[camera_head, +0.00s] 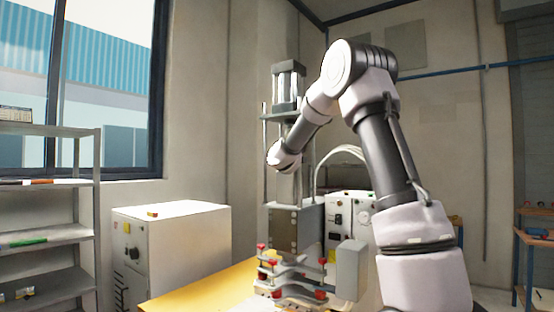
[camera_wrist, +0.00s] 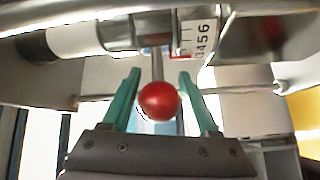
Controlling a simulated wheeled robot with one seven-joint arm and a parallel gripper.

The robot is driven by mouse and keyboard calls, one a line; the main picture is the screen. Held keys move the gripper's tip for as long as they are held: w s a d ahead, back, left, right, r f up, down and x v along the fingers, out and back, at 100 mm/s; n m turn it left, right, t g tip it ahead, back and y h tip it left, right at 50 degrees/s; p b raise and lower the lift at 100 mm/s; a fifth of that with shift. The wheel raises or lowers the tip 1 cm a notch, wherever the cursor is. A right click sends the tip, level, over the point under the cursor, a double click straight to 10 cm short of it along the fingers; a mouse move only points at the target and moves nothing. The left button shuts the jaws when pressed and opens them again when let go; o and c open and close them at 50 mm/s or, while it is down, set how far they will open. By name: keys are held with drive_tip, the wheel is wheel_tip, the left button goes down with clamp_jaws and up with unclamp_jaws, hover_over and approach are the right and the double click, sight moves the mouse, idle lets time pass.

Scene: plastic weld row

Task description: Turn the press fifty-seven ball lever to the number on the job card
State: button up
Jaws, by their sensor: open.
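In the wrist view, the ball lever has a red ball (camera_wrist: 159,101) on a short metal stem. My gripper (camera_wrist: 159,73) is open, with one teal finger on each side of the ball and stem and a visible gap at both sides. The stem runs up to a round metal shaft. Beside it, a white number scale (camera_wrist: 202,38) shows digits that look like 4, 5 and 6, with a red mark at its edge. In the head view, the press (camera_head: 288,88) stands behind my arm, which hides the lever. I cannot make out a job card.
A yellow table (camera_head: 200,292) holds red-knobbed clamps (camera_head: 290,275) below the press. A white cabinet (camera_head: 170,250) stands left, a control box (camera_head: 348,215) right of the press. Grey shelves (camera_head: 50,190) are at far left. A horizontal rod (camera_wrist: 240,90) passes close to the fingers.

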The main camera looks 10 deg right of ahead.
drive_tip(key=shift+s, duration=0.1)
drive_tip(key=s+a, duration=0.1)
drive_tip(key=s, duration=0.9)
drive_tip(key=shift+s+a+f, duration=0.15)
drive_tip(key=shift+s+a, duration=0.15)
drive_tip(key=shift+d, duration=0.15)
